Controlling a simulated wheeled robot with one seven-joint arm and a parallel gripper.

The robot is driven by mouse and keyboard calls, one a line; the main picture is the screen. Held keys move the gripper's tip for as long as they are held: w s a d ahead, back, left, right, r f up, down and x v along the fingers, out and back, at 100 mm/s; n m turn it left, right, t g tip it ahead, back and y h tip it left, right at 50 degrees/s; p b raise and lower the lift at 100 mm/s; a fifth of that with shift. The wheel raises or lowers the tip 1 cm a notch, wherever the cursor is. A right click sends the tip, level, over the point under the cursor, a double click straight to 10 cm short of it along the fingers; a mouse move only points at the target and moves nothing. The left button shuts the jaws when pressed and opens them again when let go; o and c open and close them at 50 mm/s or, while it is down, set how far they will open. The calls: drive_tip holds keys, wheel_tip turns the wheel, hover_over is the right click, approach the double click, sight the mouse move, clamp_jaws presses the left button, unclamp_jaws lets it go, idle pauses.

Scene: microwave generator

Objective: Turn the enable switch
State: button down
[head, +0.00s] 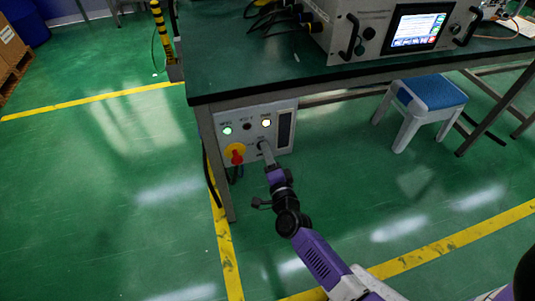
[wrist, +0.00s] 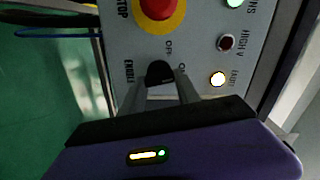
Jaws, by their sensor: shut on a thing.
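The enable switch (wrist: 160,73) is a black knob on the grey control panel (wrist: 200,18), between "OFF" and "ON" style marks, with "ENABLE" lettering beside it in the wrist view. My gripper (wrist: 168,84) is at the panel with its two fingers shut on the knob. In the head view my gripper (head: 264,148) reaches the lower part of the panel (head: 222,148) under the workbench and hides the switch. The knob's exact pointing direction is hard to tell.
A red stop button (wrist: 158,5) on a yellow ring sits close to the switch. Lit lamps (wrist: 218,79) are beside it. The green workbench (head: 300,85) overhangs the panel. A blue stool (head: 430,92) stands to the right. Cables (wrist: 45,33) hang near the panel's edge.

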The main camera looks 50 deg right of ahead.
drive_tip(key=shift+s, duration=0.1)
drive_tip(key=c, duration=0.9)
unclamp_jaws()
drive_tip(key=shift+p+v, duration=0.5)
drive_tip(key=shift+v, duration=3.4)
